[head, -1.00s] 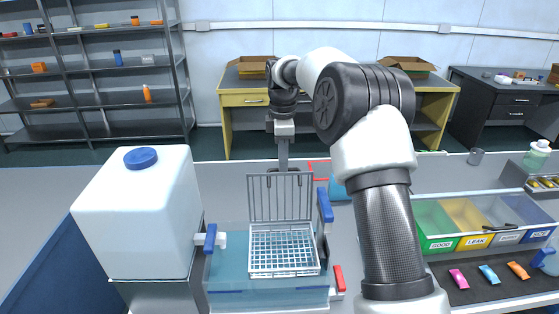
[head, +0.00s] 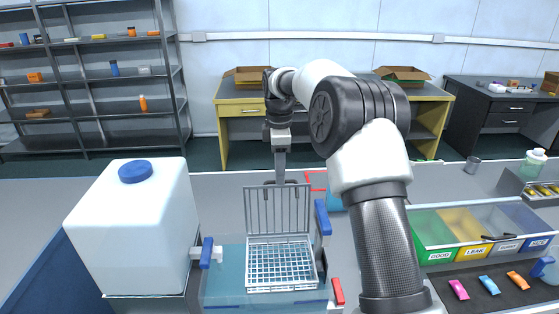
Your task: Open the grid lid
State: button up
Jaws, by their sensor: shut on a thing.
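The grid lid (head: 277,210) is a grey barred panel standing raised, close to upright, at the back edge of a white wire basket (head: 282,264). The basket sits in a clear blue-tinted tank (head: 222,270) and looks empty. My gripper (head: 280,180) comes down from above at the top edge of the lid and is shut on it. The fingertips are small and partly hidden behind the lid's top bar.
A large white container with a blue cap (head: 135,230) stands left of the tank. Blue handles (head: 322,217) flank the tank, with a red handle (head: 338,291) at right. Sorting bins (head: 466,232) and small coloured packets (head: 489,285) lie at far right.

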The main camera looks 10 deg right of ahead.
notch_tip(320, 180, up, 17)
jog(key=shift+s+r+p, duration=0.15)
jog(key=shift+s+p, duration=0.15)
jog(key=shift+s, duration=0.1)
jog(key=shift+s, duration=0.15)
